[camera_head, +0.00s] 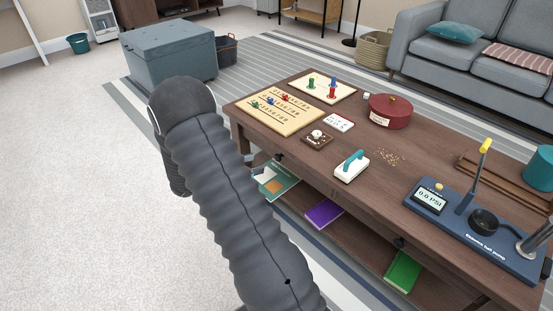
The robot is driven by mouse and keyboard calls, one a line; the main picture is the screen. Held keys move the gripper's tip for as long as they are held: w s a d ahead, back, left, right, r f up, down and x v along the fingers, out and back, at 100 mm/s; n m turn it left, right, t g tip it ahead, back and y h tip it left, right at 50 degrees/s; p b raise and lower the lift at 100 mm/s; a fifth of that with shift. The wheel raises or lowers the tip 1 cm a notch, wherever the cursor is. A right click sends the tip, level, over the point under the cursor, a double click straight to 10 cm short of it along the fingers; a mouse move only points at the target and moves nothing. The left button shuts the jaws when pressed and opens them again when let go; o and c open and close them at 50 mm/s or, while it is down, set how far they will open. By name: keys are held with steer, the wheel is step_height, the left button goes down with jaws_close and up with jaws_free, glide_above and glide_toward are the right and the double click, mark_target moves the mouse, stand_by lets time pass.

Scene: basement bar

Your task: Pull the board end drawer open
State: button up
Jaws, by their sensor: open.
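The long dark wooden coffee table (378,190) has dark round knobs along its front, under the top. The knob (279,156) nearest the game boards marks the board end drawer (300,172); its front looks flush with the table, so it appears shut. A second knob (399,242) sits further right, toward the pump end. My grey ribbed arm rises from the bottom, left of the table, and bends down at its top. It covers part of the space before the board end. My gripper is hidden behind the arm.
Game boards (275,114), (318,88), a red round tin (389,110), a teal-handled brush (351,166) and a ball pump (470,222) stand on the tabletop. Books (323,214) lie on the lower shelf. A blue-grey chest (170,55) stands behind. Carpet at left is clear.

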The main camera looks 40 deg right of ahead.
mark_target(276, 158)
steer(key=w+d+f+n+t+h, duration=0.1)
steer(key=w+f+n+t+h, duration=0.25)
steer(key=f, duration=0.55)
steer(key=shift+n+g+y, duration=0.35)
steer(key=shift+n+y, duration=0.4)
steer(key=d, duration=0.4)
steer(key=w+d, duration=0.1)
steer(key=d, duration=0.8)
steer(key=shift+w+d+p, duration=0.2)
steer(key=shift+w+p, duration=0.05)
steer(key=shift+p, duration=0.05)
jaws_close()
